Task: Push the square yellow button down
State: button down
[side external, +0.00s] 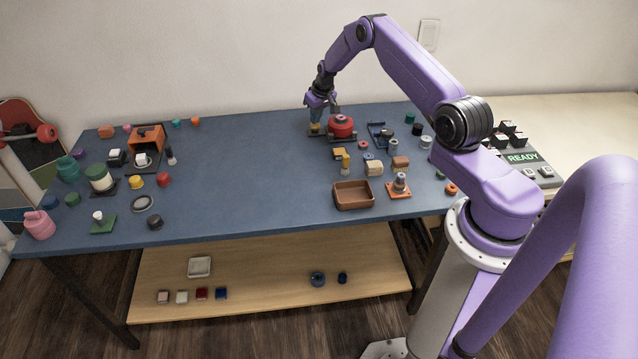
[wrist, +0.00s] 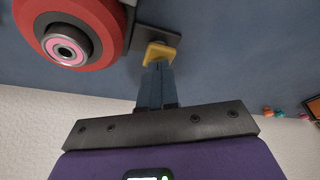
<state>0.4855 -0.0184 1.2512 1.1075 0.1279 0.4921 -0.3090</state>
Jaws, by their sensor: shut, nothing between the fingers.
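The square yellow button (wrist: 160,50) sits on a dark base plate (wrist: 157,34) beside a red round part with a pink-ringed centre (wrist: 68,50). In the side external view the button (side external: 315,127) shows small at the back of the blue table, just left of the red round part (side external: 341,126). My gripper (wrist: 155,66) is shut and empty, fingers pointing down at the button. Its fingertips overlap the button's near edge in the wrist view. I cannot tell whether they touch it, or how far down it sits. My gripper (side external: 315,118) is directly above it in the side view.
A blue bracket-like part (side external: 381,135) stands right of the red part. A yellow-orange block (side external: 339,154), a brown tray (side external: 353,195) and several small parts lie nearer the front. The table's middle, left of my gripper, is clear.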

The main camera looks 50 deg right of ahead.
jog(key=shift+r, duration=0.1)
notch_tip(320, 180, up, 7)
dwell(1.0)
